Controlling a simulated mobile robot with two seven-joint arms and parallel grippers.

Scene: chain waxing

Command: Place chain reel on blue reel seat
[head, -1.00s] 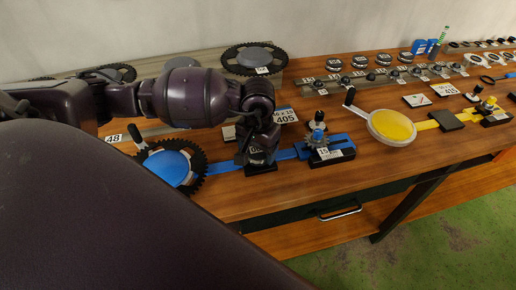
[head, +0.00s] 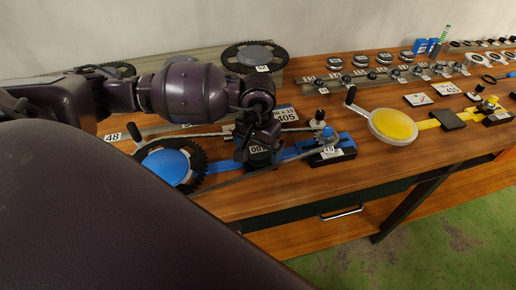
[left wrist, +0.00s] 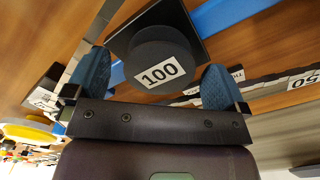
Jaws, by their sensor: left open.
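A black round reel (left wrist: 160,52) with a white "100" label sits on a black square seat (left wrist: 198,22) over a blue bar (left wrist: 225,14) in the left wrist view. In the head view the reel (head: 257,150) is mostly hidden under my left gripper (head: 258,143). My left gripper (left wrist: 153,78) is open, with its blue fingertips on either side of the reel. I cannot tell whether they touch it. A grey chain (head: 255,172) spans between the toothed chainring with blue disc (head: 166,166) and the small sprocket (head: 327,138). My right gripper is not in view.
A yellow disc station (head: 393,126) stands to the right on the wooden bench. Another chainring (head: 254,56) and a rail of small parts (head: 375,78) lie behind. A crank handle (head: 134,132) stands by the blue chainring. The bench front is clear.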

